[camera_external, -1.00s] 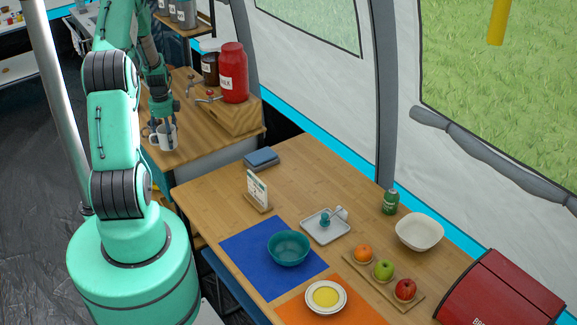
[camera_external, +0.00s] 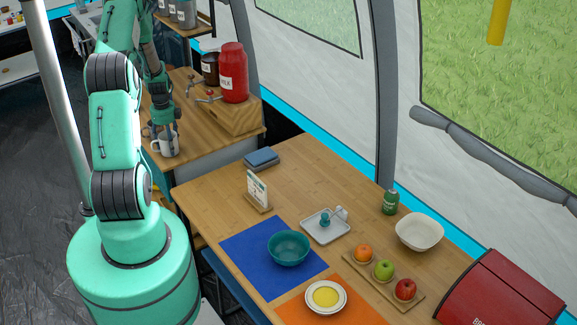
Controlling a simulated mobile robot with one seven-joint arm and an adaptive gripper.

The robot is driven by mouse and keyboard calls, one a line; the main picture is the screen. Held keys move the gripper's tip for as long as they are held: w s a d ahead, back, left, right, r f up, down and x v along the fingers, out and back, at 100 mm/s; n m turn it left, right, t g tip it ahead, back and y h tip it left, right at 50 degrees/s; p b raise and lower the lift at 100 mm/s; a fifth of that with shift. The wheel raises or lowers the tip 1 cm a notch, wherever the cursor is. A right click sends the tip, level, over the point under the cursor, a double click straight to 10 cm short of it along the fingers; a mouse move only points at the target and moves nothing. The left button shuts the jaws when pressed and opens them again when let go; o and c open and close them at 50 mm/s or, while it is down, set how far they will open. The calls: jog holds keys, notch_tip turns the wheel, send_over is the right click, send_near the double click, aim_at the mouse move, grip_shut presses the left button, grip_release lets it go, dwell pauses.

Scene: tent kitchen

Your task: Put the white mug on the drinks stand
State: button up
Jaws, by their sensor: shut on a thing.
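The white mug (camera_external: 169,146) is at the front left part of the far wooden counter. My gripper (camera_external: 164,132) reaches down from above and is shut on it. Its fingers hide part of the mug, and I cannot tell whether the mug's base touches the counter. A wooden block stand (camera_external: 236,122), which looks like the drinks stand, is right of the mug.
The far counter (camera_external: 205,147) has bare wood in front of the stand. A nearer table (camera_external: 215,190) holds a teal bowl (camera_external: 289,248), a plate (camera_external: 326,298), fruit, a grey tray (camera_external: 318,233) and a white bowl (camera_external: 419,231). A tent pole (camera_external: 60,100) stands left of my arm.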

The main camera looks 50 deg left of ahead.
jog(key=shift+f, duration=0.15)
jog(key=o, duration=1.2)
notch_tip(320, 180, up, 12)
jog(key=shift+r+p, duration=0.15)
jog(key=shift+p, duration=0.25)
dwell(0.6)
